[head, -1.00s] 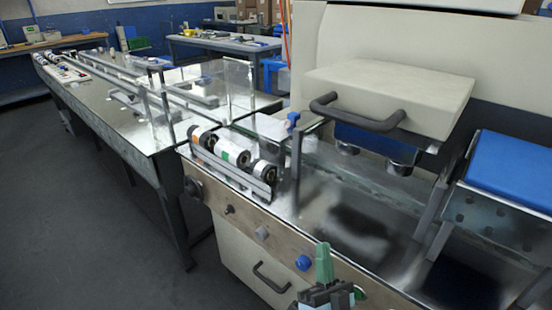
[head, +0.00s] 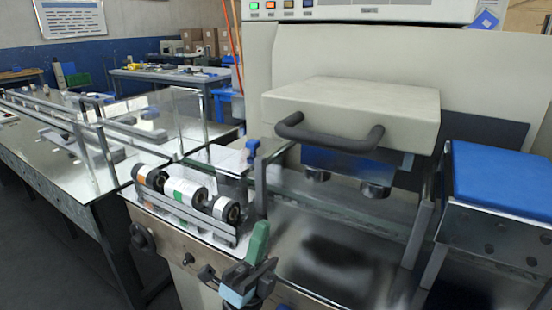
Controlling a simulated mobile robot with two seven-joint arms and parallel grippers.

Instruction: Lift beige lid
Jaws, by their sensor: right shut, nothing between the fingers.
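The beige lid (head: 352,105) is a thick, flat block with a dark curved handle (head: 330,138) on its front. It sits above the machine's metal bed, over a blue block with round metal parts under it. My left gripper is not in view.
Several rolls (head: 188,193) sit in a rack left of the lid. A blue-topped box (head: 502,182) stands at the right. The metal bed (head: 330,245) below the lid looks clear.

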